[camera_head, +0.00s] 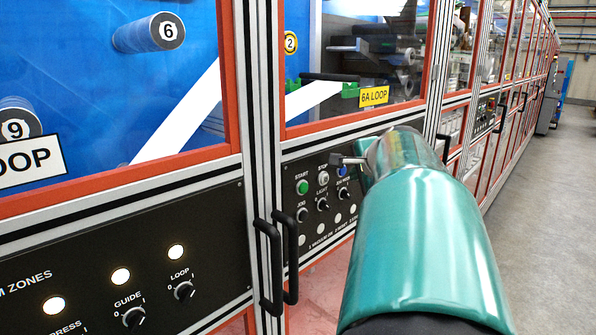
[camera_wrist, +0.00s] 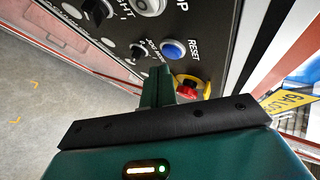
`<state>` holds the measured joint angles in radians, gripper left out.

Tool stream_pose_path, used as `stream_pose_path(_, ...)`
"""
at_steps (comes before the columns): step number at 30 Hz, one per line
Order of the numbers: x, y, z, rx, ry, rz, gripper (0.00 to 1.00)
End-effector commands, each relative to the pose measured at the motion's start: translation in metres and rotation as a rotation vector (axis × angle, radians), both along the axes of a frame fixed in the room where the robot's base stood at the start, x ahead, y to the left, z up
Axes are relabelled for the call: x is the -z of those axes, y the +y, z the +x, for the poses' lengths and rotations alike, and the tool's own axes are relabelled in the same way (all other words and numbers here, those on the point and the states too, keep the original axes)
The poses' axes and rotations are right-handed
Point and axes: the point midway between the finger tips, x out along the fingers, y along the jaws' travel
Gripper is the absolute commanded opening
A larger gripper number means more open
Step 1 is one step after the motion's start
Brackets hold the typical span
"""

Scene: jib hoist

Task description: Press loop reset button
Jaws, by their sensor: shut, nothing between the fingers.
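The blue reset button (camera_wrist: 173,50), labelled RESET, sits on a dark control panel in the wrist view. It also shows small in the head view (camera_head: 342,172), just below my gripper's tip. That panel is under the yellow "6A LOOP" sign (camera_head: 374,96). My gripper (camera_head: 337,160) is shut and empty, pointing left in front of the panel's upper right part. In the wrist view my gripper (camera_wrist: 158,70) ends close to the blue button, a little below it in the picture. I cannot tell the exact gap; no contact shows.
A red emergency stop (camera_wrist: 187,87) on a yellow base is close beside my fingers. The green start button (camera_head: 302,188), the stop button (camera_head: 323,178) and several knobs share the panel. Black door handles (camera_head: 280,262) stick out at left. Open floor (camera_head: 540,200) lies to the right.

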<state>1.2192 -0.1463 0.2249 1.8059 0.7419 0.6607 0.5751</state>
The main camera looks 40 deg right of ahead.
Motion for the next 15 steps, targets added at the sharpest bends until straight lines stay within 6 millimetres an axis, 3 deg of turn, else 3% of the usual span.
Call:
stream_pose_path(6, 0.000, 0.000, -0.004, 0.001, 0.001, 0.000, 0.00)
stream_pose_path(15, 0.000, -0.003, -0.031, 0.001, 0.001, 0.001, 0.00)
